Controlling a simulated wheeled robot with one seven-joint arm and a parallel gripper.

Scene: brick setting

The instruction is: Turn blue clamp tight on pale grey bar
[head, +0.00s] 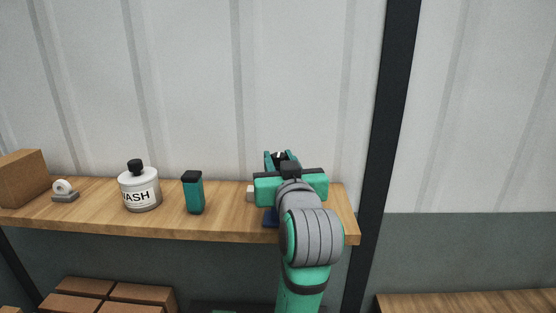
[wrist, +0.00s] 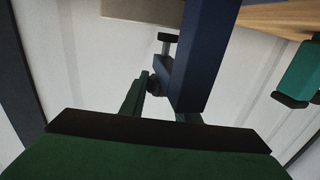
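The blue clamp (wrist: 203,50) fills the upper middle of the wrist view. Its grey screw (wrist: 166,46) has a flat pad facing a pale bar (wrist: 140,10) at the top edge. In the head view my arm hides most of the clamp; a small blue part (head: 270,217) shows at the shelf's front edge. A pale end of the bar (head: 250,193) shows left of my gripper. My gripper (head: 281,157) has its fingers apart. In the wrist view the fingers lie close below the clamp, one partly hidden behind it. A dark end piece (wrist: 153,86) shows beside the left finger.
The wooden shelf (head: 100,222) also holds a teal container (head: 193,194), a white wash bottle (head: 139,190), a small tape-like item (head: 64,190) and a brown block (head: 22,178). A dark post (head: 385,130) stands right of the shelf. A ribbed wall is behind.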

